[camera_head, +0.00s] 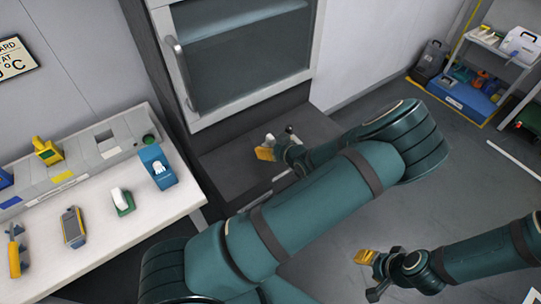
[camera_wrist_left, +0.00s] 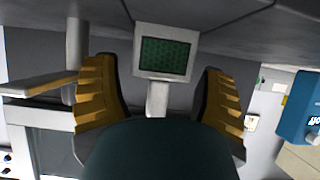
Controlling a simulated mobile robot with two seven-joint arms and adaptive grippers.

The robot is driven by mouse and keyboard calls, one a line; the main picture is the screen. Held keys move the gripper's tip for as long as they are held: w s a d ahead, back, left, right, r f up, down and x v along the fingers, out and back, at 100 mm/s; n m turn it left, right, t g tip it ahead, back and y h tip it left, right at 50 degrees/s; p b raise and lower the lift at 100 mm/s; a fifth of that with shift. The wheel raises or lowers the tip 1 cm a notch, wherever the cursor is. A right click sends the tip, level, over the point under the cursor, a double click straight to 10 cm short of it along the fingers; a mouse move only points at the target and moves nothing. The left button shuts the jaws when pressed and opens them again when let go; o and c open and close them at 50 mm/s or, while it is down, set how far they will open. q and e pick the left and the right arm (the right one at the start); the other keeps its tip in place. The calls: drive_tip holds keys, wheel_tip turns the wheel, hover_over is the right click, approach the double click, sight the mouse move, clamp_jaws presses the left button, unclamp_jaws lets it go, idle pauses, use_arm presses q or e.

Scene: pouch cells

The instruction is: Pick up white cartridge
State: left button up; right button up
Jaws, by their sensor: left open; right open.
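A small white block on a green base (camera_head: 122,201) stands on the white table; I take it to be the white cartridge, but another white piece (camera_head: 159,169) sits in the blue device, so I cannot be sure. My left gripper (camera_head: 268,150) is open, well to the right of the table, over the dark ledge below the glass-doored cabinet. In the left wrist view its yellow fingers (camera_wrist_left: 158,85) are spread, with no cartridge visible between them. My right gripper (camera_head: 368,274) is open and empty over the floor, far from the table.
The white table (camera_head: 100,235) also holds a yellow-grey handheld meter (camera_head: 74,227), a yellow tool (camera_head: 15,252) and a grey rack (camera_head: 100,158) along the wall. The cabinet (camera_head: 245,45) rises beyond the table. A small green screen (camera_wrist_left: 164,58) shows in the left wrist view.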

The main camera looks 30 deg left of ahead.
use_arm(q)
drive_tip(key=shift+w+a+f, duration=0.15)
drive_tip(key=shift+a+f, duration=0.05)
drive_tip(key=shift+a, duration=0.2)
drive_tip(key=c, duration=1.1)
drive_tip(key=shift+r, duration=0.15)
